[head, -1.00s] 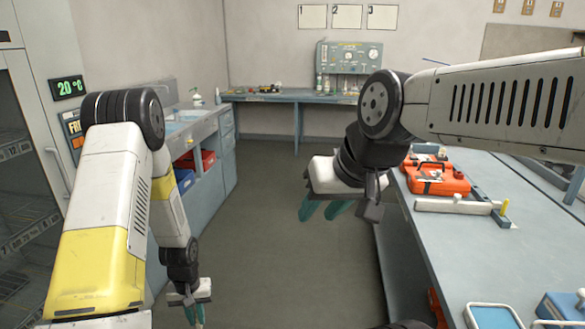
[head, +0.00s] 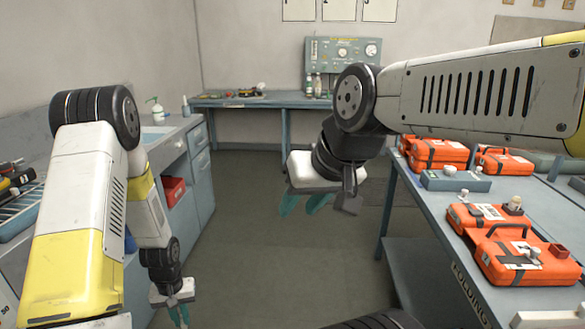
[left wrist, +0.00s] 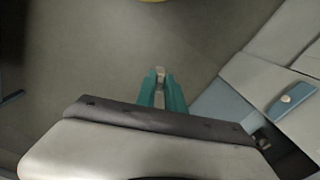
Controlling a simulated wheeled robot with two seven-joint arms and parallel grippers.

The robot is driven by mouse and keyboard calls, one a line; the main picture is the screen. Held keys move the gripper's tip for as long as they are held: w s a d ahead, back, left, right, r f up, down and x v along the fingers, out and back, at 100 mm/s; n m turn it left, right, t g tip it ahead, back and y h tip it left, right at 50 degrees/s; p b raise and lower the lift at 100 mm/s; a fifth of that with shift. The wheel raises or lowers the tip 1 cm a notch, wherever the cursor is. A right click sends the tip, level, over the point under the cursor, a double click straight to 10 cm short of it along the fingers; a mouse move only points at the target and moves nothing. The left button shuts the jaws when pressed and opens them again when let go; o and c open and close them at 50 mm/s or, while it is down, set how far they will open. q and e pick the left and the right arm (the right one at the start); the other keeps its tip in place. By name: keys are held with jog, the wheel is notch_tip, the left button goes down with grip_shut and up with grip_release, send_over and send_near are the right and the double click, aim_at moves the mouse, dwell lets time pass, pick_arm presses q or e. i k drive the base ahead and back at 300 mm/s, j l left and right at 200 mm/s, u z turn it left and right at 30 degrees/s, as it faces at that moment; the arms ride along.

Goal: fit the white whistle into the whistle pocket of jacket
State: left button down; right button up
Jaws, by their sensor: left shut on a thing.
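My left gripper (head: 181,317) hangs low at the left of the head view, over the floor. In the left wrist view its teal fingers (left wrist: 161,88) are shut on a small pale thing (left wrist: 160,73) at the tips. It is probably the white whistle, but its shape is too small to tell. My right gripper (head: 304,204) is held up near the middle of the head view, its teal fingers apart with nothing visible between them.
A grey-blue workbench (head: 440,222) on the right carries several orange cases, including a near one (head: 525,262) with small parts on top. A back bench (head: 270,101) stands below a gauge panel (head: 342,62). Sink cabinets (head: 192,170) line the left. The floor (head: 255,255) between is clear.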

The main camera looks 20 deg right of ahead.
aim_at(502, 236)
jog(key=i+z, duration=0.25)
jog(key=i, duration=0.15)
jog(key=i+j+z, duration=0.5)
jog(key=i, duration=0.25)
jog(key=l+z, duration=0.1)
jog(key=z, duration=1.9)
